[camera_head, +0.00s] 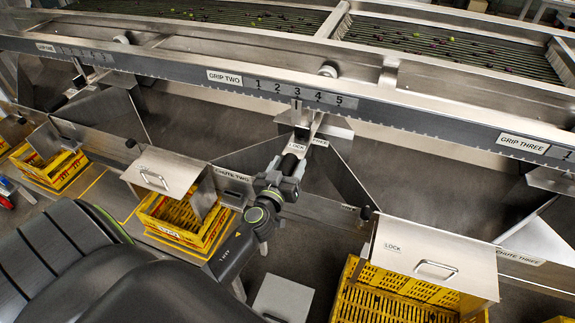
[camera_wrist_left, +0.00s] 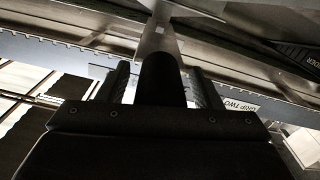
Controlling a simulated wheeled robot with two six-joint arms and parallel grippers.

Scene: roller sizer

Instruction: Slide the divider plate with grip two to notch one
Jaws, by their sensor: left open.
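The grip two rail label (camera_head: 224,77) is followed by notch numbers one (camera_head: 258,84) to five. The narrow metal divider plate (camera_head: 314,124) stands under the rail, its upper end near number three. A LOCK/FREE label lies beside it. My left gripper (camera_head: 283,172) is just in front of the plate's lower end. In the left wrist view its two fingers (camera_wrist_left: 160,88) are open, one on each side of a dark rounded grip (camera_wrist_left: 162,72), with the bright plate behind it. Contact with the fingers cannot be told. My right gripper is not in view.
A steel chute cover (camera_head: 165,178) stands left over a yellow crate (camera_head: 165,226). Another cover (camera_head: 432,256) and crate (camera_head: 385,300) stand right. The grip three label (camera_head: 524,144) is on the rail to the right. Sloping chute walls flank the plate.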

